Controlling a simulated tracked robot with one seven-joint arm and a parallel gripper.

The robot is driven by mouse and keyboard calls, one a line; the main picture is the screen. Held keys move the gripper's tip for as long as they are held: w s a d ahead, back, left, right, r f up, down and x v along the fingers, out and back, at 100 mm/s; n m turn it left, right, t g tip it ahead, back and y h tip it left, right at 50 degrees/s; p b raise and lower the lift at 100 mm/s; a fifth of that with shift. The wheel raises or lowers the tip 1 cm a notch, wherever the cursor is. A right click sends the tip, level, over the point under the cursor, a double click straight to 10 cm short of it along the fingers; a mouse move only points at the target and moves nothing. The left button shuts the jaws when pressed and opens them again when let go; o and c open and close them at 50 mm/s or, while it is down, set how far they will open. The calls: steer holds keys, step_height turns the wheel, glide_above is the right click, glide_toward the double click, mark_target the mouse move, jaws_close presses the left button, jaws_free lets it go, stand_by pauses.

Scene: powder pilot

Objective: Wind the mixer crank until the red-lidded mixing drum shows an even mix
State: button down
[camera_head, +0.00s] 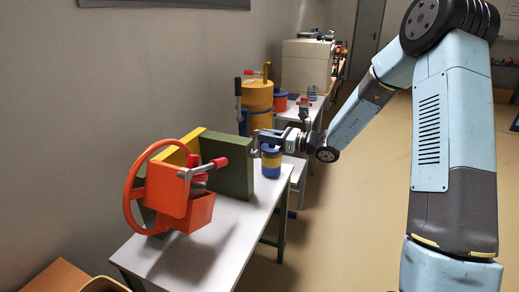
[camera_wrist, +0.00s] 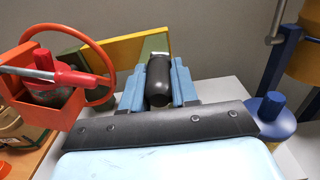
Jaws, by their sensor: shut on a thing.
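The mixer stands on the white table, with an orange cradle (camera_head: 166,190), an orange handwheel (camera_head: 128,196) and green and yellow supports (camera_head: 232,166). The red-lidded mixing drum (camera_wrist: 42,62) sits in the cradle under a grey bar with a red grip (camera_head: 213,166). Its contents are too small to judge. My gripper (camera_head: 268,142) is at the mixer's right side. In the wrist view its blue fingers (camera_wrist: 158,92) are shut on the black crank handle (camera_wrist: 158,78), one on each side. The crank's arm is mostly hidden.
Yellow drums (camera_head: 257,97) and a beige box (camera_head: 306,66) stand farther back along the wall. The white table (camera_head: 190,262) is clear at its front. Open floor lies to the right.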

steer(key=shift+r, duration=0.2)
steer(key=shift+s+a+r, duration=0.1)
steer(key=shift+s+a, duration=0.1)
steer(key=shift+s, duration=0.25)
steer(key=shift+s+a+r, duration=0.1)
steer(key=shift+s+a, duration=0.1)
steer(key=shift+s, duration=0.2)
steer(key=c, duration=1)
jaws_free()
steer(key=shift+f, duration=0.1)
steer(key=shift+d, duration=0.2)
steer(key=v, duration=0.6)
steer(key=shift+d, duration=0.4)
steer(key=shift+s, duration=0.1)
